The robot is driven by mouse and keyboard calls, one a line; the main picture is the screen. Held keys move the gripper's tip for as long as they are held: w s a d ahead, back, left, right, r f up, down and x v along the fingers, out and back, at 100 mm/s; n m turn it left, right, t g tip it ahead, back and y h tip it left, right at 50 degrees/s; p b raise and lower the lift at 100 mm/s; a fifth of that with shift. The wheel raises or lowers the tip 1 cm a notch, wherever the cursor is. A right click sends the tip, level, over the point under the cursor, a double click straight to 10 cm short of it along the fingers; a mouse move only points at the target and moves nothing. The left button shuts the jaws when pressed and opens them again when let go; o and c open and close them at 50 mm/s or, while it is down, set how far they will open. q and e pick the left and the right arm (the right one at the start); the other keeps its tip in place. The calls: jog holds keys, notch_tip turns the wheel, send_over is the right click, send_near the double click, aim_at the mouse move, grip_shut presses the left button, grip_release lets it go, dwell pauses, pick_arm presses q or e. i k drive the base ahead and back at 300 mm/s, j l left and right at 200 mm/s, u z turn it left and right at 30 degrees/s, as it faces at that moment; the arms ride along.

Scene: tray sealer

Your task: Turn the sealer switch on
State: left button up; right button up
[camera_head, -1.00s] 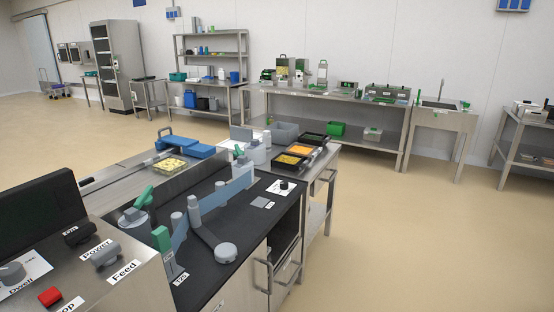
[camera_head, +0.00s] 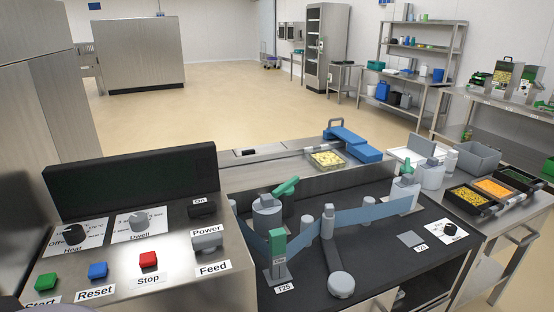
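The sealer's control panel (camera_head: 120,262) fills the lower left of the head view. On it, a black switch (camera_head: 202,211) sits between a label reading "On" and a label reading "Power". Its exact position is too small to tell. Below it is a grey switch (camera_head: 207,242) above the "Feed" label. Heat (camera_head: 72,234) and Dwell (camera_head: 138,221) dials and green (camera_head: 47,281), blue (camera_head: 98,270) and red (camera_head: 148,259) buttons are to the left. A dark screen (camera_head: 130,182) stands behind them. Neither gripper shows.
Right of the panel, the black sealer deck carries a blue film band (camera_head: 370,215), rollers and a green-handled lever (camera_head: 278,245). A tray of yellow food (camera_head: 326,160) lies behind. Several food trays stand at the right. Open floor lies beyond.

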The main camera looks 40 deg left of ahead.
aim_at(202, 210)
jog(key=i+l+u, duration=0.2)
jog(key=u, duration=0.2)
jog(key=i+l+u, duration=0.2)
jog(key=u, duration=0.2)
jog(key=i+l+u, duration=0.1)
jog(key=l+u, duration=0.15)
jog(key=l, duration=0.15)
jog(key=i+l+u, duration=0.2)
jog(key=l, duration=0.15)
jog(key=l+u, duration=0.25)
jog(key=l, duration=0.15)
